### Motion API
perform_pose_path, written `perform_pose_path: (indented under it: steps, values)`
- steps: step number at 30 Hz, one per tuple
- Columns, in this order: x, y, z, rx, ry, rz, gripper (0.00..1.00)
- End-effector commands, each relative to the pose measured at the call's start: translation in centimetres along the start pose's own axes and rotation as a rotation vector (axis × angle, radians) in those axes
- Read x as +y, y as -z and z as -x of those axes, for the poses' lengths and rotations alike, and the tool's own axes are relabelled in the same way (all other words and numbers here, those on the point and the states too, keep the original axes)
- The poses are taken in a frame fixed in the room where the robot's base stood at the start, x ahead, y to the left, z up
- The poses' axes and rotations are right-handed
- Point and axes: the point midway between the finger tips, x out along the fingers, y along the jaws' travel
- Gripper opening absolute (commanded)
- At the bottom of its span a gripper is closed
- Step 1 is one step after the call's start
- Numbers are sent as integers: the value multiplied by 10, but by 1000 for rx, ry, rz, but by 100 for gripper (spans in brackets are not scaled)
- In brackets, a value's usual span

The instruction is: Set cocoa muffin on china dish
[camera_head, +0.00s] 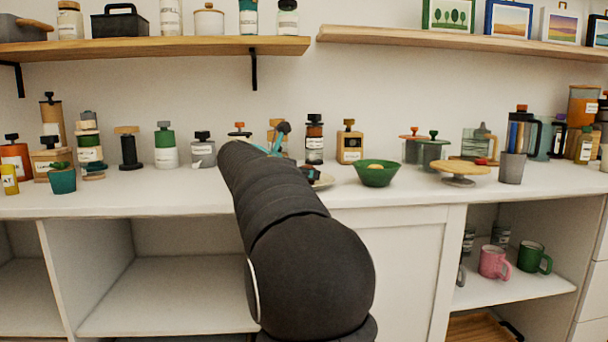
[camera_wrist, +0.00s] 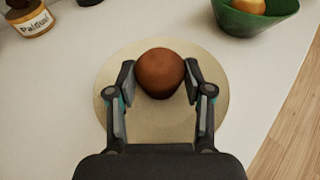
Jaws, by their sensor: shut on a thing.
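The cocoa muffin (camera_wrist: 160,73) is a round brown thing between my fingers in the wrist view. My gripper (camera_wrist: 160,82) is shut on it, one finger at each side. Below it is the china dish (camera_wrist: 160,125), a round pale cream plate on the white counter. The muffin is over the far part of the dish; I cannot tell whether it touches the surface. In the head view the dish (camera_head: 323,181) shows only as a sliver right of my arm. My arm hides most of it there, and the muffin is not clear.
A green bowl (camera_head: 377,173) with a yellowish thing inside stands just right of the dish. A wooden cake stand (camera_head: 460,172) is farther right. Several bottles and jars line the back of the counter. The counter's front edge is close to the dish.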

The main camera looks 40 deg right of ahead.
Motion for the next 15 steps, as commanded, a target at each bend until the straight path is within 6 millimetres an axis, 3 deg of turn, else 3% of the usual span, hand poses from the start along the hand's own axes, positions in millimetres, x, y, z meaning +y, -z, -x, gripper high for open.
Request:
perform_pose_path:
  steps: [2,3,5,15]
  values:
    - [0,3,-1,0,0,1,19]
    - [0,2,-1,0,0,1,61]
    - [0,2,-1,0,0,1,76]
    - [0,0,0,0,0,0,76]
